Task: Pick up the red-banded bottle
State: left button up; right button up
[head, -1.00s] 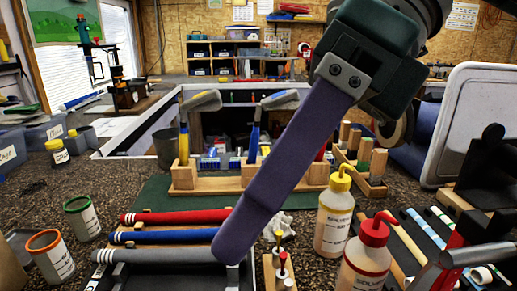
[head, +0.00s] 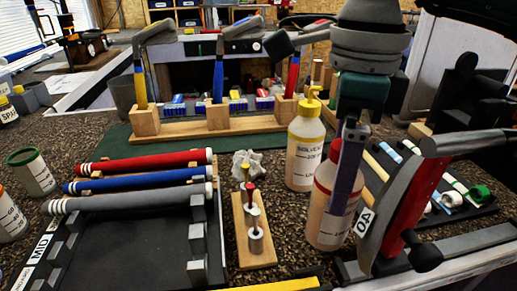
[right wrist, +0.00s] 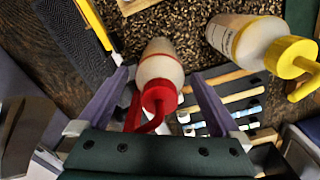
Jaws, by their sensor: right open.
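The red-banded bottle (head: 323,222) has a pale body and a red top and stands on the dark speckled bench in the head view. My right gripper (head: 344,195) points down at it, with one purple finger in front of the bottle. In the right wrist view the red-banded bottle (right wrist: 160,68) shows between the two spread purple fingers of the right gripper (right wrist: 158,76), its red spout toward the palm. The jaws are open, and I cannot tell whether either finger touches it. My left gripper is not in view.
A yellow-topped bottle (head: 304,155) stands close behind the red-banded one; it also shows in the right wrist view (right wrist: 255,42). A small wooden block with pegs (head: 253,225) is to the left. A red-and-grey clamp-like tool (head: 408,200) stands close on the right.

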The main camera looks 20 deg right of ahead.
jog(key=shift+f, duration=0.5)
jog(key=shift+c, duration=0.2)
grip_shut()
dwell(0.4)
